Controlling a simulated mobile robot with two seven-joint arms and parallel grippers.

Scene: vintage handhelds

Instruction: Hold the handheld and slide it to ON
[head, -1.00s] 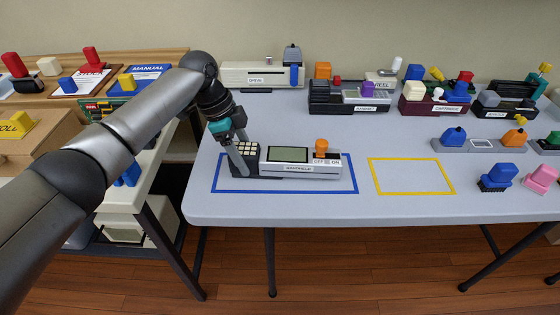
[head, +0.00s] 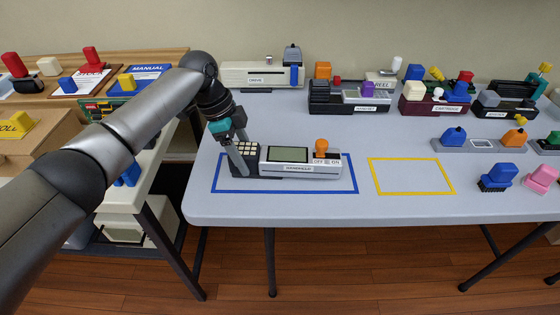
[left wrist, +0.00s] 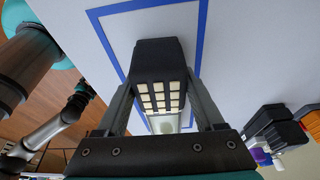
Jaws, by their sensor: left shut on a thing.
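The handheld (head: 290,170) is a grey and dark block with a greenish screen, lying flat inside the blue taped outline. Its black left end bears a pale keypad, seen close in the left wrist view (left wrist: 160,97). My left gripper (head: 246,163) is shut across this keypad end, one finger on each side. The orange slider knob (head: 321,146) stands on the right end, at the OFF side of the OFF/ON label (head: 327,162). Part of my other arm shows at the left in the left wrist view, too small to tell its jaws.
An empty yellow taped outline (head: 411,176) lies to the right on the grey table (head: 390,210). Other devices with coloured knobs stand at the back and right, such as the cream drive (head: 262,75) and blue block (head: 497,175). A side table stands at the left.

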